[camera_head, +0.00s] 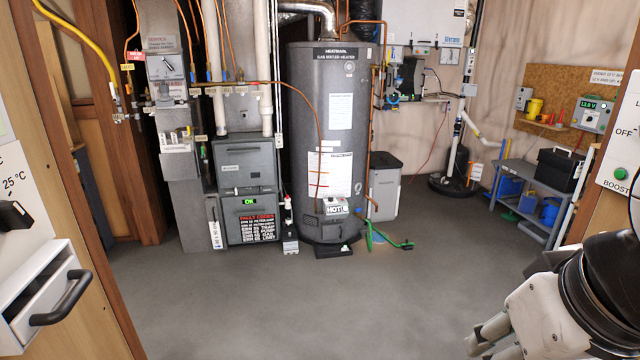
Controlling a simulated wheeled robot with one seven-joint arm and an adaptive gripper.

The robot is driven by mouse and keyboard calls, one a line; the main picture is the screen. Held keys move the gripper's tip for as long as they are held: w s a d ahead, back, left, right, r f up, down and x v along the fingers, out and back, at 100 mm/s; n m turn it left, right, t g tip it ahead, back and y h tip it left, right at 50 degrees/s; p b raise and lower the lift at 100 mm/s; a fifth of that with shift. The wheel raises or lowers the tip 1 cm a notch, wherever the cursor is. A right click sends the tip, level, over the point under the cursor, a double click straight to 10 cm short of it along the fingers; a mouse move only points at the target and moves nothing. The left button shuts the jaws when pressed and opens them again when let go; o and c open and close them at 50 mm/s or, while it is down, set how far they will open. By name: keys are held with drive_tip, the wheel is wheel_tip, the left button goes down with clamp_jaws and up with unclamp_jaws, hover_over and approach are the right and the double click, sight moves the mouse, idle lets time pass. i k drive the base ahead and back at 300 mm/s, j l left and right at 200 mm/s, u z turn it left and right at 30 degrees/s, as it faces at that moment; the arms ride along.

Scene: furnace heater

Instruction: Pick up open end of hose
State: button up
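A green hose (388,240) lies on the floor at the foot of the grey water heater (302,110), at its lower right. One end meets the heater's base. The other end, with a darker tip (408,246), rests on the floor to the right and looks like the open end. My gripper (490,345) is at the lower right edge of the head view, far nearer to me than the hose and touching nothing visible. Its fingers are partly cut off by the bottom edge, so their opening is unclear.
A grey furnace (246,175) stands left of the heater. A grey box (384,188) stands behind the hose, and a black sump lid (453,186) lies farther back. A shelf (525,200) with bins is at the right. Wooden door frames flank the view. The floor (260,300) between is clear.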

sight(408, 244)
drive_tip(key=i+j, duration=0.15)
drive_tip(key=i, duration=0.75)
drive_tip(key=i+j, duration=0.15)
drive_tip(key=i, duration=0.75)
drive_tip(key=i+l+z, duration=0.2)
drive_tip(key=i+z, duration=0.2)
drive_tip(key=i, duration=0.25)
drive_tip(key=i+z, duration=0.35)
drive_tip(key=i, duration=0.35)
drive_tip(key=i+j+z, duration=0.25)
drive_tip(key=i+z, duration=0.15)
drive_tip(key=i, duration=0.25)
drive_tip(key=i+l+u, duration=0.1)
drive_tip(key=i, duration=0.4)
drive_tip(key=i+l+u, duration=0.1)
drive_tip(key=i, duration=0.4)
drive_tip(key=i+l+u, duration=0.15)
drive_tip(key=i, duration=0.3)
drive_tip(key=l, duration=0.1)
